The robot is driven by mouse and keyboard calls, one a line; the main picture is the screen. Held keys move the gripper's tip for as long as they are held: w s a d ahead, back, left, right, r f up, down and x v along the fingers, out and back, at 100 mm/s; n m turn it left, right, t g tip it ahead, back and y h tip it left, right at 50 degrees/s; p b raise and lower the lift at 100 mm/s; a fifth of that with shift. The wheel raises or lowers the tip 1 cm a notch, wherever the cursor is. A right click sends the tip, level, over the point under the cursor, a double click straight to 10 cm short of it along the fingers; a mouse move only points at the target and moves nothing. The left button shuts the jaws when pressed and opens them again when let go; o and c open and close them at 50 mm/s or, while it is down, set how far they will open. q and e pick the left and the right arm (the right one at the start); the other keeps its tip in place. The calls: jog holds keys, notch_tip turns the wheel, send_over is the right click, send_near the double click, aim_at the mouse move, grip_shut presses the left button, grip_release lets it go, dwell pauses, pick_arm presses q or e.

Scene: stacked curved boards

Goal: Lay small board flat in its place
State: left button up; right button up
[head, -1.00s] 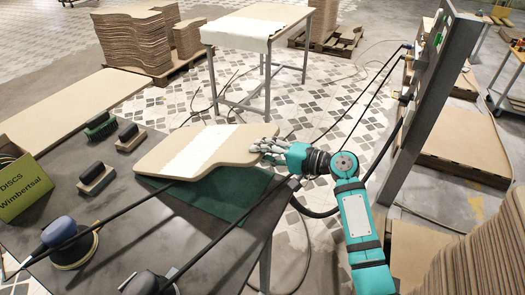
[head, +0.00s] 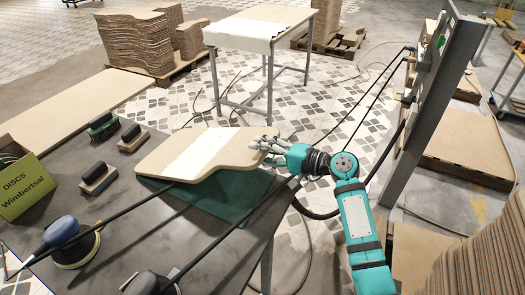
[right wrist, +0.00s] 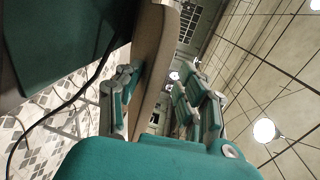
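The small board (head: 238,151) is a tan, curved-outline panel with a white strip across its top. In the head view it is over the dark green mat (head: 212,198) on the grey table, its right part seemingly a little above the mat. My right gripper (head: 268,147) is at the board's right end. The contact on the far side is partly hidden. My left gripper is not in view.
The grey table (head: 120,225) also holds a round sander (head: 72,245), several brushes or blocks, and a green box (head: 25,186) marked DISCS. Black hoses cross the table in front. A white-topped table (head: 255,28) and stacked boards (head: 137,48) stand behind.

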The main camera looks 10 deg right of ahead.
jog(key=shift+f, duration=0.15)
jog(key=shift+s+d+f+b, duration=0.1)
jog(key=shift+d+f+b, duration=0.1)
jog(key=shift+f+b, duration=0.4)
jog(key=shift+s+d+f+b, duration=0.15)
jog(key=shift+f+b, duration=0.3)
jog(key=shift+f, duration=0.3)
jog(key=shift+s+d+f+b, duration=0.1)
jog(key=shift+d+f+b, duration=0.1)
jog(key=shift+f+b, duration=0.4)
jog(key=shift+f, duration=0.25)
jog(key=shift+s+d+f+b, duration=0.1)
jog(key=shift+d+f+b, duration=0.1)
jog(key=shift+f+b, duration=0.75)
jog(key=shift+s+d+f+b, duration=0.15)
jog(key=shift+f+b, duration=0.5)
jog(key=shift+f, duration=0.5)
jog(key=o, duration=0.4)
jog(key=shift+c, duration=0.2)
jog(key=shift+f, duration=0.45)
